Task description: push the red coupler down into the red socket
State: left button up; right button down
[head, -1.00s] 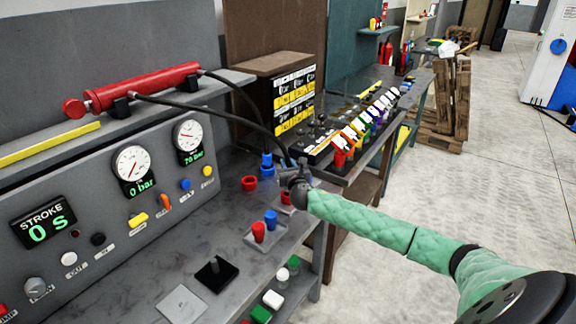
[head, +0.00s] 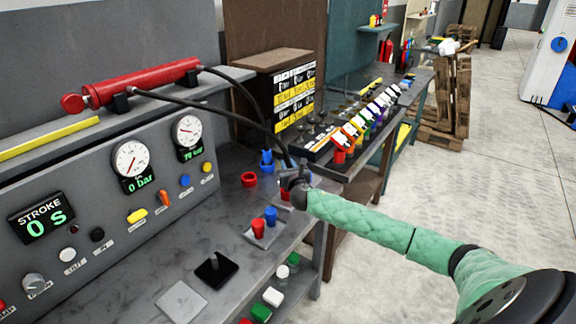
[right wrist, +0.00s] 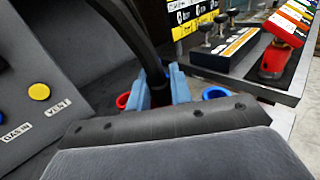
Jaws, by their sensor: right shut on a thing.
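My right gripper (head: 294,178) reaches in from the right over the bench and is shut around the lower end of a black hose. Its pale blue fingers (right wrist: 165,90) close on the hose end in the right wrist view. The red coupler itself is mostly hidden by the gripper; a small red part (head: 285,196) shows just below it. A red ring-shaped socket (head: 249,181) is left of the gripper; a red ring (right wrist: 122,100) also shows left of the fingers in the wrist view. I cannot tell whether coupler and socket touch. My left gripper is not in view.
A blue part (head: 266,158) stands behind the red socket; a blue ring (right wrist: 217,92) is right of the fingers. A small plate holds a red cap (head: 258,229) and a blue cap (head: 271,216). A gauge panel (head: 110,215) stands left. A valve bank (head: 345,130) is right.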

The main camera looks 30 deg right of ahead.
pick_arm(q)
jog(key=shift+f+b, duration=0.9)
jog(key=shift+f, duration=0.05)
pick_arm(e)
jog(key=shift+f, duration=1.5)
jog(key=c, duration=1.2)
grip_release()
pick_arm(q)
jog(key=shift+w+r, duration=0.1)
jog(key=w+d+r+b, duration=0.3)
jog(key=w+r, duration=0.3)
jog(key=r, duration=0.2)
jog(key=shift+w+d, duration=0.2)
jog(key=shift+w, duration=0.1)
pick_arm(e)
jog(key=shift+v, duration=3.95)
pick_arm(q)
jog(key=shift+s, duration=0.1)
pick_arm(e)
jog(key=shift+f, duration=0.1)
